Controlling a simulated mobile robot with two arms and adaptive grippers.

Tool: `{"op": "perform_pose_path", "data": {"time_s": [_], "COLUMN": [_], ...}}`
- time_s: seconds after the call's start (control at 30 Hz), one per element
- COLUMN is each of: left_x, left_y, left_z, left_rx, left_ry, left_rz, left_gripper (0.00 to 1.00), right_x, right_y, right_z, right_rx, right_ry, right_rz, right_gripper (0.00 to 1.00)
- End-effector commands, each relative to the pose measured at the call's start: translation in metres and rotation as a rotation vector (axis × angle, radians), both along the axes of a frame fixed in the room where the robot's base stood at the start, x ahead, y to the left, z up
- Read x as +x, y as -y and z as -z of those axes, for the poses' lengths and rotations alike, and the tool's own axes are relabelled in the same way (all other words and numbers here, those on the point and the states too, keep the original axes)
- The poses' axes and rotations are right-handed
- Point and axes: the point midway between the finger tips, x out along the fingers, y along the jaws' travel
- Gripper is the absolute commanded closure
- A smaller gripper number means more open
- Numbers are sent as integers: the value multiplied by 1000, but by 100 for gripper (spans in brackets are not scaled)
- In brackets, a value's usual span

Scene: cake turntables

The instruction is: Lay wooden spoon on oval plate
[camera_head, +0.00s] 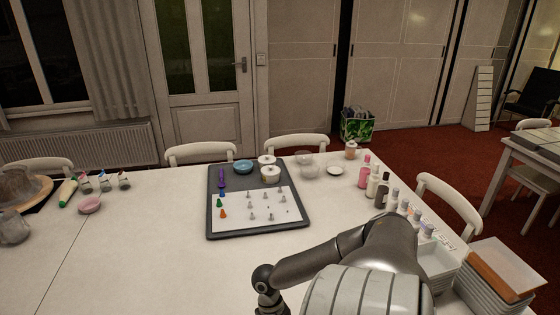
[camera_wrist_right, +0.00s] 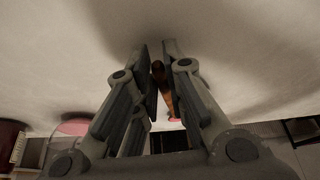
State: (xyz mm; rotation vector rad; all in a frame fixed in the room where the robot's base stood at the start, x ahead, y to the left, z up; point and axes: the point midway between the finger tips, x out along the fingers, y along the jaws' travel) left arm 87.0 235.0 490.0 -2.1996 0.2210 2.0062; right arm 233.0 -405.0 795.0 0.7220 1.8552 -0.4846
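In the right wrist view my right gripper (camera_wrist_right: 157,46) has its two fingers close together on a narrow brown wooden piece (camera_wrist_right: 161,78), which looks like the wooden spoon's handle. The fingers hide much of it, and its far end is not clear. A pale surface fills the space beyond the fingertips. My left gripper is in neither view. I cannot pick out an oval plate for certain; a small white dish (camera_head: 335,170) and a pink dish (camera_head: 90,205) stand on the table.
A dark tray with a white sheet (camera_head: 257,208) holds several piping tips. Stacked containers (camera_head: 497,272) are at the right edge. The table's left front (camera_head: 130,265) is clear.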

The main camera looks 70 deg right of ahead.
Motion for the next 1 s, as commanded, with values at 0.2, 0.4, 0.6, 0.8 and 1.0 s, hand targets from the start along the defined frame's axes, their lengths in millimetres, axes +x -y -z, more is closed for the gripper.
{"op": "perform_pose_path", "data": {"time_s": [0.2, 0.4, 0.6, 0.8, 1.0], "left_x": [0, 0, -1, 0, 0], "left_y": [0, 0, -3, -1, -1], "left_z": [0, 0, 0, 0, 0], "left_rx": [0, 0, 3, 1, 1], "left_ry": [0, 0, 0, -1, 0], "left_rz": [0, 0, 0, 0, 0], "left_gripper": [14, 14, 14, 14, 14], "right_x": [0, 0, 2, 12, 23], "right_y": [0, 0, 2, 12, 22], "right_z": [0, 0, -7, -38, -76], "right_rx": [1, 1, 0, -4, -4], "right_ry": [1, 1, 1, 2, -1], "right_rz": [0, 0, 0, -2, -2], "right_gripper": [63, 63, 63, 63, 63]}}
